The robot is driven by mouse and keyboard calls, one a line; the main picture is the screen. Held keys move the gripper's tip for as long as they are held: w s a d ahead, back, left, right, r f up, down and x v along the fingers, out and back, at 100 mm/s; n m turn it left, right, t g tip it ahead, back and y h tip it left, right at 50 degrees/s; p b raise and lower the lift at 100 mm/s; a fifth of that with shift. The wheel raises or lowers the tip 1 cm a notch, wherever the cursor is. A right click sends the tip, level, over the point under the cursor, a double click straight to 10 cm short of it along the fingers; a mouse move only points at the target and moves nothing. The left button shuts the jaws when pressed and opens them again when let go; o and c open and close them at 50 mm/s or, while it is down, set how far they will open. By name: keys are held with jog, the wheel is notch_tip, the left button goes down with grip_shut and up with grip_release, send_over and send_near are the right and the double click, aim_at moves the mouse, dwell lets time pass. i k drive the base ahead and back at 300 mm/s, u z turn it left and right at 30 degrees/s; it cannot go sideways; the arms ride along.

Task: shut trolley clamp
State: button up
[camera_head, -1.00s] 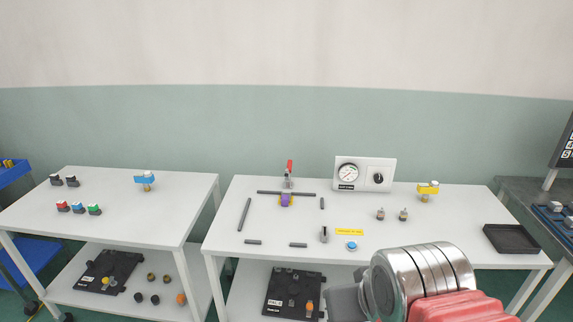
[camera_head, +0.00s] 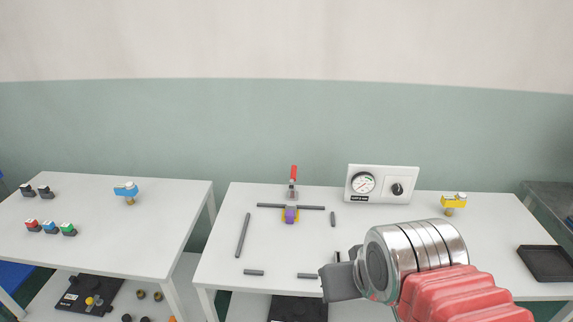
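A toggle clamp with a red handle (camera_head: 293,174) stands at the back of the middle table (camera_head: 230,215). Its handle points up, and its grey metal body (camera_head: 292,194) sits behind a purple and yellow part (camera_head: 290,215). Whether the clamp presses on that part is too small to tell. My gripper (camera_head: 341,278) is at the lower right, in front of the clamp and well apart from it. Its dark fingers point left; the wrist hides part of them, so their opening is unclear. I see nothing held.
Dark bars (camera_head: 243,235) lie around the clamp. A gauge panel (camera_head: 381,184) stands to its right, with a yellow fitting (camera_head: 454,202) and a black tray (camera_head: 547,262) farther right. A left table (camera_head: 95,235) holds a blue fitting (camera_head: 126,191) and small coloured parts.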

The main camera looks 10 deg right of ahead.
aim_at(292, 177)
jog(key=z, duration=0.05)
jog(key=i, duration=0.95)
